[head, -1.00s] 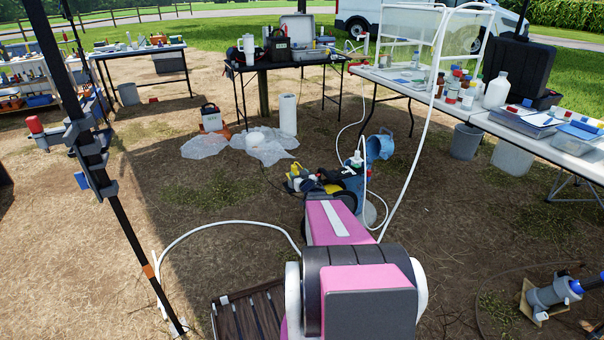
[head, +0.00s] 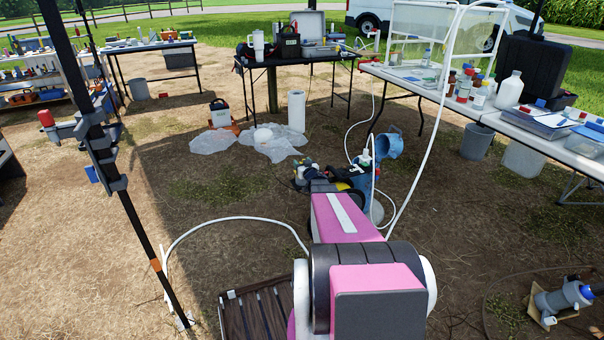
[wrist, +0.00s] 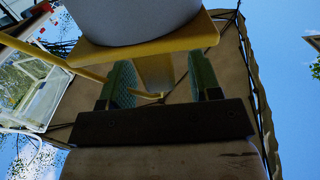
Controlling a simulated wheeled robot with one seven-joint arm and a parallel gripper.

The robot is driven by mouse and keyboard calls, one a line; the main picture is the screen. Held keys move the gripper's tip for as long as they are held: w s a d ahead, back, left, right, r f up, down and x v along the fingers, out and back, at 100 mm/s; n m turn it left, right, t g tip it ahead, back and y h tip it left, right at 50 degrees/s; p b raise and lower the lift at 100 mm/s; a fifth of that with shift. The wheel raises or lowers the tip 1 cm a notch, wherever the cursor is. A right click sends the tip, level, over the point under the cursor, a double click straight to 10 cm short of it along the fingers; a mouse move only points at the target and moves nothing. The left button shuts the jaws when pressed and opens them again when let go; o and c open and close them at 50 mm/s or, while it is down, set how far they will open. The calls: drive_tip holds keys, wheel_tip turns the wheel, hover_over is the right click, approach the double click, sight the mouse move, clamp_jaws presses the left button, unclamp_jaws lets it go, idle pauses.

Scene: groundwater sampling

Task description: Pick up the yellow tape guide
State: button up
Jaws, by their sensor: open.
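In the wrist view, the yellow tape guide (wrist: 155,72) fills the top middle, with a flat plate and a narrower part reaching down between my fingers. My gripper (wrist: 163,84) is open, with one green-padded finger on each side of that narrower part. I cannot tell whether either pad touches it. A large pale grey rounded body (wrist: 138,18) sits right against the yellow plate and hides part of it. In the head view, my pink and black arm covers much of the gripper area, and the guide cannot be made out clearly there.
A blue container (head: 365,180) stands just beyond my arm's end, with a blue bucket (head: 389,144) behind it. A white hose (head: 225,219) curves around my arm. A dark tent pole (head: 135,215) stands at left. A long table (head: 570,155) is at right.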

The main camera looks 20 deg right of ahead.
drive_tip(key=shift+w, duration=1)
clamp_jaws()
drive_tip(key=shift+r, duration=0.15)
drive_tip(key=shift+s+r, duration=0.1)
drive_tip(key=shift+r, duration=0.55)
wheel_tip(320, 180, up, 3)
drive_tip(key=shift+f, duration=0.2)
drive_tip(key=s+a+r, duration=0.2)
drive_tip(key=a+r, duration=0.4)
drive_tip(key=a, duration=0.5)
drive_tip(key=s+a+r, duration=0.1)
drive_tip(key=a+r, duration=0.3)
drive_tip(key=r, duration=0.8)
drive_tip(key=s+a+r, duration=0.1)
drive_tip(key=a+r, duration=0.3)
drive_tip(key=r, duration=0.7)
drive_tip(key=s+a+r, duration=0.1)
drive_tip(key=a+r, duration=0.3)
drive_tip(key=r, duration=0.8)
drive_tip(key=shift+a+r+h, duration=0.25)
drive_tip(key=shift+r+h, duration=0.05)
drive_tip(key=shift+r, duration=0.05)
